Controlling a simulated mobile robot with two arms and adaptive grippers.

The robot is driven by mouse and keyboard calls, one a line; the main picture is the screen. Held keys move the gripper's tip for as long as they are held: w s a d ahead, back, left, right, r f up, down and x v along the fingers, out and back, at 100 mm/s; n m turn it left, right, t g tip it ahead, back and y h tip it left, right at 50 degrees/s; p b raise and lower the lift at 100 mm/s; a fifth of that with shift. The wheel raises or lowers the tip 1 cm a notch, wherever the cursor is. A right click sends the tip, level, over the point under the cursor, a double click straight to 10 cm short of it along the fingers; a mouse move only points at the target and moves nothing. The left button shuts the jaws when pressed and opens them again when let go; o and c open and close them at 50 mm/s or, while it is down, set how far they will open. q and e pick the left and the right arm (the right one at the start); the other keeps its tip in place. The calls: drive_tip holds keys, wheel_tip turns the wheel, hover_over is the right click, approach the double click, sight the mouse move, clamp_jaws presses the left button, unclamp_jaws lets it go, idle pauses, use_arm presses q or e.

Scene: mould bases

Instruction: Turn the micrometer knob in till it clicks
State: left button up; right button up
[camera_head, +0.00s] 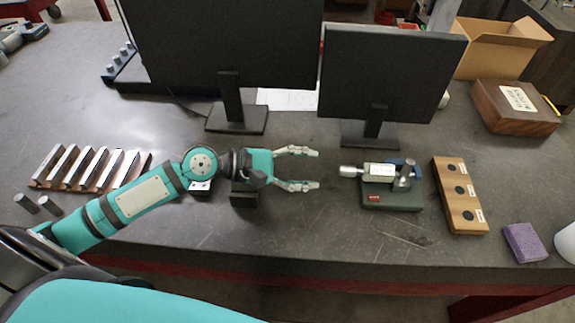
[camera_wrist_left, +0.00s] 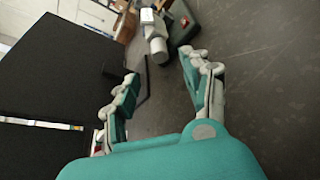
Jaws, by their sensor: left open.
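The micrometer (camera_head: 380,170) lies level on a dark green stand (camera_head: 392,197). Its silver knob (camera_head: 349,171) points left, toward my left gripper. My left gripper (camera_head: 314,169) is open and empty, with its fingertips a short gap to the left of the knob. In the left wrist view the knob (camera_wrist_left: 159,50) shows beyond and between the open fingers of my left gripper (camera_wrist_left: 162,66), not touched by them. The far end of the micrometer is partly hidden by a grey clamp post. My right gripper is not in view.
Two monitors (camera_head: 391,75) stand behind on black feet. A wooden block with dark round recesses (camera_head: 459,180) is right of the stand, with a purple sponge (camera_head: 524,242) beyond. Several metal bars (camera_head: 75,167) lie in a wooden rack at left. The table front of the stand is clear.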

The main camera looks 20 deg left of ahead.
use_arm(q)
drive_tip(key=v, duration=0.5)
drive_tip(key=shift+w, duration=0.1)
